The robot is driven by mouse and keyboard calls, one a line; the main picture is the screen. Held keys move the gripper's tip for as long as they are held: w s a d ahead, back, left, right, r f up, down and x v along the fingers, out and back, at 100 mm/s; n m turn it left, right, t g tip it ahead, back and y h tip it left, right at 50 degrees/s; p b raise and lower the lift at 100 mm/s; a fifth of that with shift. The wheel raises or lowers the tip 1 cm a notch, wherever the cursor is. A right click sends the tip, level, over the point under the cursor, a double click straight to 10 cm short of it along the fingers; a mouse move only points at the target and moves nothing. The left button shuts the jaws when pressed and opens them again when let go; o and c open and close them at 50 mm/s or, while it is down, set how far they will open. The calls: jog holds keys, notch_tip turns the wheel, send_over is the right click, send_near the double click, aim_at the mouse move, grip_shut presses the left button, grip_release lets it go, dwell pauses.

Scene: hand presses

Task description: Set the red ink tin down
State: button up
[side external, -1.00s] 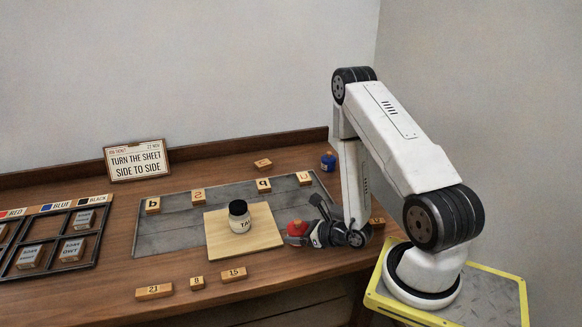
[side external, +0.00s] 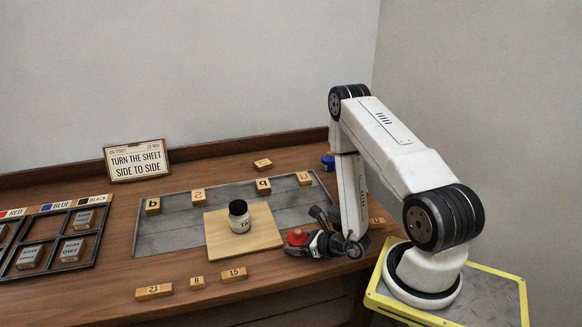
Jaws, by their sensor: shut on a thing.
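The red ink tin (side external: 297,237) is at the right of the wooden board, low over the bench, close to the board's right edge. My gripper (side external: 309,241) is shut on the tin and reaches to it from the right. The fingers cover part of the tin, and I cannot tell whether its base touches the surface.
A jar with a black lid (side external: 239,216) stands on the pale wooden board (side external: 268,240), on a grey plate (side external: 165,238). Number blocks (side external: 154,291) lie in front, letter blocks (side external: 198,195) behind. A blue tin (side external: 328,162) stands at the back right. A black rack (side external: 90,250) is at left.

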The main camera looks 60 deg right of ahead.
jog(key=o, duration=1.3)
jog(key=shift+o, duration=0.2)
jog(key=shift+r, duration=0.15)
jog(key=shift+v, duration=3.7)
